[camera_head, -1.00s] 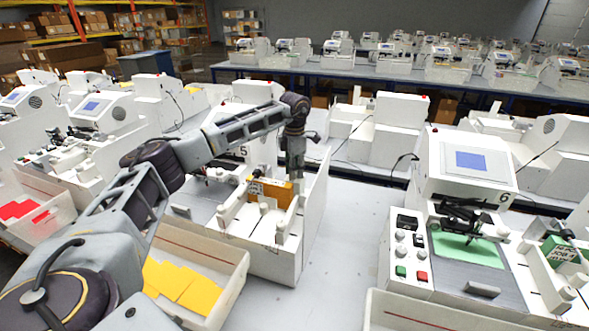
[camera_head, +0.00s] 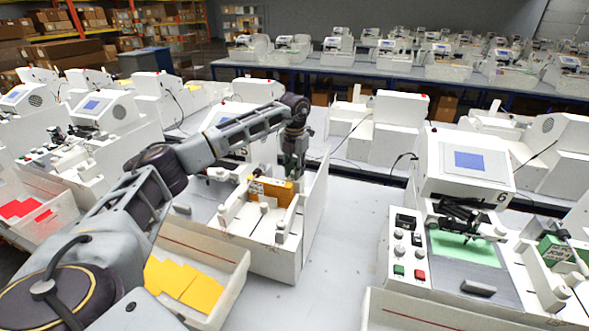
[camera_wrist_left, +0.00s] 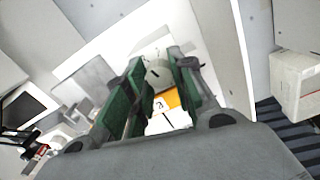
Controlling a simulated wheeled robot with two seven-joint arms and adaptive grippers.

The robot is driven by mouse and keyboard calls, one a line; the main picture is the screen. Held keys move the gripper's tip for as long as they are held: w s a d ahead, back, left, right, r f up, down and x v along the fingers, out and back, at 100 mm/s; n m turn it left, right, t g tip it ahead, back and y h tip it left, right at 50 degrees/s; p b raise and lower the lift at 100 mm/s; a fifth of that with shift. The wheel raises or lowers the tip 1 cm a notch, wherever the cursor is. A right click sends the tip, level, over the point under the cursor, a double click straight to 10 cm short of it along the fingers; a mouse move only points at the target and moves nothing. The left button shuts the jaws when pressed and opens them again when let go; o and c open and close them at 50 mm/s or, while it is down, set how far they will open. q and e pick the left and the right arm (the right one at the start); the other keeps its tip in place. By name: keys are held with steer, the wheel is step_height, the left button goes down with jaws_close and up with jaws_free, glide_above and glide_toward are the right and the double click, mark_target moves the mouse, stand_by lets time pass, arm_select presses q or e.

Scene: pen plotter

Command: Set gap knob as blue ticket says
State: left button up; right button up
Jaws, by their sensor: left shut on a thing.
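My left gripper (camera_head: 291,172) comes down at the back right of station 5, just behind an orange block with a printed label (camera_head: 270,189). In the left wrist view its green-lined fingers (camera_wrist_left: 155,88) are shut on a round grey knob (camera_wrist_left: 158,72) with a short dark mark on its face. I take this for the gap knob. In the head view the knob is hidden by the gripper. The orange block and a white label with a dark character also show below the knob in the left wrist view (camera_wrist_left: 172,101). I cannot make out a blue ticket. My right gripper is not in view.
A white tray of yellow cards (camera_head: 240,285) stands in front of station 5. A tray with red cards (camera_head: 20,208) is at far left. Station 6 (camera_head: 468,165), with a green block (camera_head: 553,249), stands at right. Bare table (camera_head: 345,235) lies between the stations.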

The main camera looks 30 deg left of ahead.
arm_select(q)
steer(key=shift+n, duration=0.6)
steer(key=o, duration=1.1)
steer(key=shift+c, duration=0.2)
steer(key=shift+r, duration=0.1)
step_height(320, 180, up, 12)
stand_by(0.6)
